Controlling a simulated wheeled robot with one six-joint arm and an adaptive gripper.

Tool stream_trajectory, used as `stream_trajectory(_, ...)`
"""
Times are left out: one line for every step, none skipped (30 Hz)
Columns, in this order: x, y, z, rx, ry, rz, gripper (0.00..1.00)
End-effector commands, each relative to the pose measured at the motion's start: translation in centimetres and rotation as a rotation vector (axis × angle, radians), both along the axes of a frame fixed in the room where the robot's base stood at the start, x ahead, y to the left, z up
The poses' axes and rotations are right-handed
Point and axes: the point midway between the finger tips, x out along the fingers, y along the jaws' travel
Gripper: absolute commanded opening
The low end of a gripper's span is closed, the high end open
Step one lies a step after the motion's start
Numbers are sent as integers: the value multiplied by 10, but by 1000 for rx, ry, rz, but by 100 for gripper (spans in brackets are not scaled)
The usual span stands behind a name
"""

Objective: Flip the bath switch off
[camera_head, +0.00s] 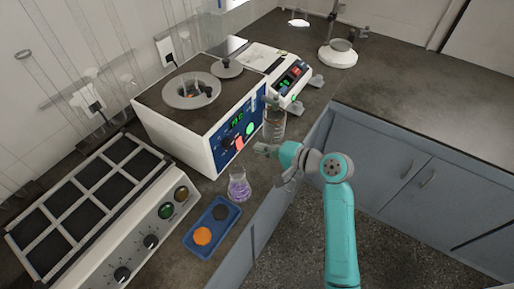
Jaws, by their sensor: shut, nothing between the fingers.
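The bath (180,135) is a white box with a dark top, on the counter at the centre left. Its round opening (192,92) holds some small items. Its blue front panel (232,122) has a green lit display, a green lit round light (250,128) and a small red part (239,143) that looks like the switch. The switch position is too small to tell. My gripper (262,148) is shut and empty, just to the right of the panel's lower part, pointing left towards it. I cannot tell whether it touches the panel.
A glass bottle (275,124) stands close behind my gripper. A flask with purple liquid (238,187) and a blue tray (205,241) with orange and dark discs are in front of the bath. Another device (281,68) stands behind; a block heater-like unit (95,205) is at left.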

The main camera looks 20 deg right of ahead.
Motion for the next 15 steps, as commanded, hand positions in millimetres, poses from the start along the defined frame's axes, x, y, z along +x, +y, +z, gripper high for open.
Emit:
stream_trajectory(-5,-5,3,0,-1,-3,0)
stream_trajectory(-8,-7,4,1,-1,-3,0)
stream_trajectory(-12,-10,5,0,0,-2,0)
stream_trajectory(-16,-13,7,0,0,-3,0)
stream_trajectory(-19,-15,9,0,0,-4,0)
stream_trajectory(-24,-19,11,0,0,-4,0)
stream_trajectory(-28,-22,13,0,0,-4,0)
stream_trajectory(-31,-24,15,0,-1,-4,0)
stream_trajectory(-36,-28,17,0,0,-4,0)
stream_trajectory(-40,-30,18,0,0,-4,0)
stream_trajectory(-43,-32,20,0,0,-4,0)
stream_trajectory(-46,-35,22,1,-1,-3,0)
stream_trajectory(-49,-37,23,0,0,-2,0)
stream_trajectory(-51,-38,24,0,0,-2,0)
stream_trajectory(-53,-39,24,1,0,-1,0)
